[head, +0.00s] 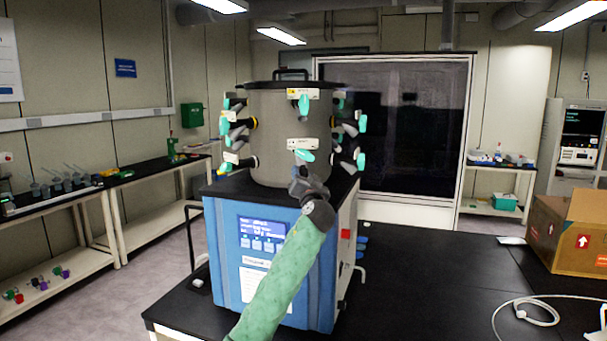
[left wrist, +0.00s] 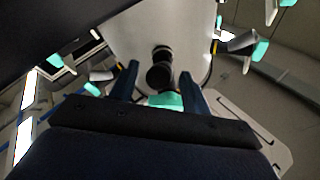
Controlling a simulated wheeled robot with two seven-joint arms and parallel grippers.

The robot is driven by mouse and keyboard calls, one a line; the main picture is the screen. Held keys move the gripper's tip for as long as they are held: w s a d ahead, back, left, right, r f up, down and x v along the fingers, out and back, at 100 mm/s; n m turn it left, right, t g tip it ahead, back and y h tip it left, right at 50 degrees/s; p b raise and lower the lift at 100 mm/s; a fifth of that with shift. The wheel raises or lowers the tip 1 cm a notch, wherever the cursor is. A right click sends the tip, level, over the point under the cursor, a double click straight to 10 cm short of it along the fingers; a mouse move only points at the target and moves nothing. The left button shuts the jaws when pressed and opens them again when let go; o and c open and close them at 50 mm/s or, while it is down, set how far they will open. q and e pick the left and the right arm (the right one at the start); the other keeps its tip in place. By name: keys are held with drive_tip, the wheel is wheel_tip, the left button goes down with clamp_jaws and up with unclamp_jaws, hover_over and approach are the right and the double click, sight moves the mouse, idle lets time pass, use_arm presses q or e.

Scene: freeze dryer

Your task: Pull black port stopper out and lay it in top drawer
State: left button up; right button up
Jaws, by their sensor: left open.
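The grey cylindrical chamber (head: 268,125) of the freeze dryer stands on a blue cabinet (head: 225,260), with ports and teal valve handles around its wall. In the left wrist view, a round black port stopper (left wrist: 160,75) sits on a port facing me. My left gripper (head: 301,172) is at the front of the chamber, low on its wall. In the wrist view its two dark fingers (left wrist: 158,84) are apart, one on each side of the stopper; contact cannot be told. A teal handle (left wrist: 165,100) shows just below the stopper. No top drawer is recognisable. My right gripper is out of view.
The black bench (head: 430,290) has free room right of the freeze dryer. A cardboard box (head: 570,232) and a white cable (head: 525,308) are at its right side. Other valves (head: 355,128) stick out close to the gripper. Side benches (head: 60,190) line the left wall.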

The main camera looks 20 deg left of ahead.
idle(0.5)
use_arm(q)
drive_tip(key=shift+b, duration=0.4)
idle(0.3)
clamp_jaws()
drive_tip(key=shift+f, duration=0.1)
